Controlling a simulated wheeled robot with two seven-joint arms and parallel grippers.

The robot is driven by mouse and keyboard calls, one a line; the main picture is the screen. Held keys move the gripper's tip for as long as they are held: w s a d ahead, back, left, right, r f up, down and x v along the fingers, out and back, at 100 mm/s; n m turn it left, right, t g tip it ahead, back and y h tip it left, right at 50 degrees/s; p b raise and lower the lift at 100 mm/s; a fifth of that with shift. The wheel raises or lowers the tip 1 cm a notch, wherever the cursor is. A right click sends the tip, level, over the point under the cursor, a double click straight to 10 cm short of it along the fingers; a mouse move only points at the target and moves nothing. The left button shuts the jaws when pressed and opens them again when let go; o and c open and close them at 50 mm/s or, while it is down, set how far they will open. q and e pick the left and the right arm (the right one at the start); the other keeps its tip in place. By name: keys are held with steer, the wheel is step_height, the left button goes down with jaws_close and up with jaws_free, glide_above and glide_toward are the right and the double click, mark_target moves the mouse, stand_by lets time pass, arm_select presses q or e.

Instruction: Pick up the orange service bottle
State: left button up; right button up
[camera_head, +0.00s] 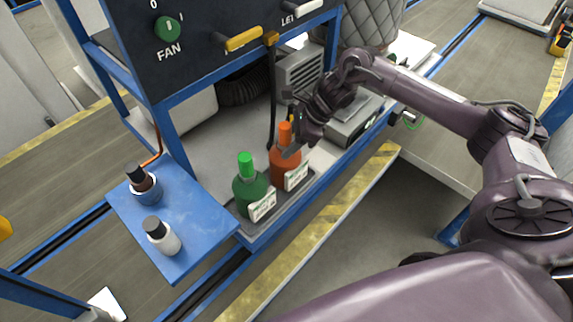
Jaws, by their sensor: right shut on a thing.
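The orange service bottle (283,170) stands upright at the right end of a grey tray (236,207) on the station's lower shelf. A white label faces the front. My right gripper (290,146) reaches in from the right at the bottle's neck and is shut on the bottle. A green bottle (249,187) stands in the same tray, just left of the orange one. My left gripper is not in view.
A dark panel (200,40) with a fan knob and handles hangs above. A black hose (272,100) hangs behind the orange bottle. Grey equipment stands behind my gripper.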

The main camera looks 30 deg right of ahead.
jaws_close()
steer(key=shift+r, duration=0.1)
steer(key=shift+w, duration=0.1)
